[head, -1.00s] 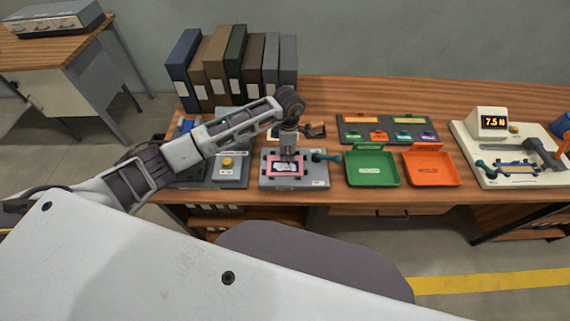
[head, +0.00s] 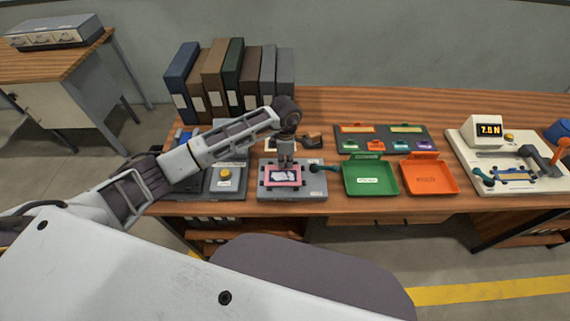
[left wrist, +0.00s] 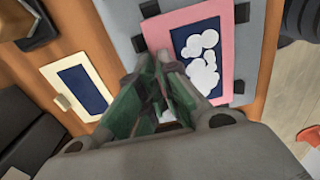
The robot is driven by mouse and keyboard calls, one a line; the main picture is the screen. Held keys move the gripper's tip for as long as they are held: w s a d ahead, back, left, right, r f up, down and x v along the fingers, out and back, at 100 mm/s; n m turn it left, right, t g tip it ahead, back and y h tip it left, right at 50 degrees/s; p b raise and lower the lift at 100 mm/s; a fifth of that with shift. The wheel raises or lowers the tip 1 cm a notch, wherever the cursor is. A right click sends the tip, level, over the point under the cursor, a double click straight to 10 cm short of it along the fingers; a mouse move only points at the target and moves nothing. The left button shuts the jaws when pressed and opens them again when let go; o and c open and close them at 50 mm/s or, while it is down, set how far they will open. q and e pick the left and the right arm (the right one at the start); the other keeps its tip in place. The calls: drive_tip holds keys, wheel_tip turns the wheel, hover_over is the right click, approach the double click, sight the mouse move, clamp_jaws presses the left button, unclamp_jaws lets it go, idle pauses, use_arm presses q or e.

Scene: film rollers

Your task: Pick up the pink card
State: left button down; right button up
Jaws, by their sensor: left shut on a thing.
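The pink card (head: 270,181) has a dark panel with white shapes. It lies on a grey fixture plate (head: 264,193) with dark clips around it, near the front of the bench. My left gripper (head: 285,168) points down at the card's far edge and is shut on it. Whether the card is lifted at all cannot be told. My right gripper is not in view.
A cream card (left wrist: 50,72) with a blue panel lies beside the fixture plate. A green tray (head: 370,191) and an orange tray (head: 430,189) stand to the right. Binders (head: 183,85) stand behind the arm. A device with a lit display (head: 489,130) is at far right.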

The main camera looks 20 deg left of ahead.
use_arm(q)
wheel_tip(320, 180, up, 8)
drive_tip(key=shift+f+b, duration=0.1)
drive_tip(key=shift+b, duration=0.25)
drive_tip(key=shift+r, duration=0.75)
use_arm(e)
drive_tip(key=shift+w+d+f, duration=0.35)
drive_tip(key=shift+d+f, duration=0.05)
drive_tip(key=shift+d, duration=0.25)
